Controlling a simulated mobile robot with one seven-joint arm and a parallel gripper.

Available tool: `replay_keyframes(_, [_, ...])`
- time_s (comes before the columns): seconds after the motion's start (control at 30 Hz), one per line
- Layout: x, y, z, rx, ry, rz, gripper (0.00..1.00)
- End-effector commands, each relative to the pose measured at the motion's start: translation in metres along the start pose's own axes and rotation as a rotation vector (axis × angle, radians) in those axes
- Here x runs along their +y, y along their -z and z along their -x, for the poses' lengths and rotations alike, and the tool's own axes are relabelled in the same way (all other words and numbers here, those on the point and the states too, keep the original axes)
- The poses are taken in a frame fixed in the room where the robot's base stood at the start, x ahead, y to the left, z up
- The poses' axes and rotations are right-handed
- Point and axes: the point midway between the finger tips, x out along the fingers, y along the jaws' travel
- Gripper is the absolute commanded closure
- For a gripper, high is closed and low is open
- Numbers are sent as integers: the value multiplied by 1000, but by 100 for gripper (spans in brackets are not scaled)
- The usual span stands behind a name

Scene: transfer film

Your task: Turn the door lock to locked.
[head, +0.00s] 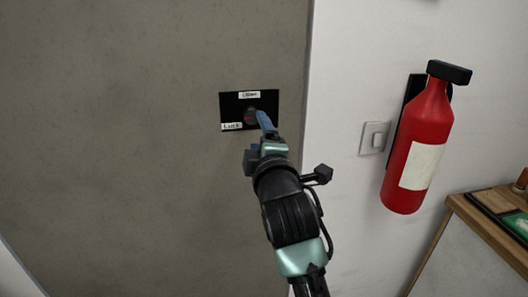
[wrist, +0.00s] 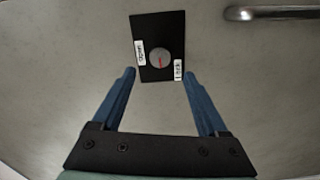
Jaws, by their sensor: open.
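The door lock is a black plate (head: 236,104) on the grey door, with a small round knob (head: 250,116) at its middle. A label reading "Open" (head: 249,95) is at the plate's top and one reading "Lock" (head: 231,126) at its lower left. In the head view my gripper (head: 264,118) overlaps the plate's right part; contact cannot be told.
A metal door handle (wrist: 275,13) is at the wrist view's upper right. Right of the door, a light switch (head: 375,138) and a red fire extinguisher (head: 413,160) are on the white wall. A wooden-topped cabinet (head: 480,225) stands at lower right. The door left of the plate is bare.

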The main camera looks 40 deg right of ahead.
Motion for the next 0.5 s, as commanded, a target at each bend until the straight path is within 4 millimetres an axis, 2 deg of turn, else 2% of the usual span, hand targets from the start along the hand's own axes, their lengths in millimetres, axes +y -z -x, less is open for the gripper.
replay_keyframes(0.2, [-2,0,33,0,0,-1,24])
replay_keyframes(0.5, [0,0,51,0,0,0,24])
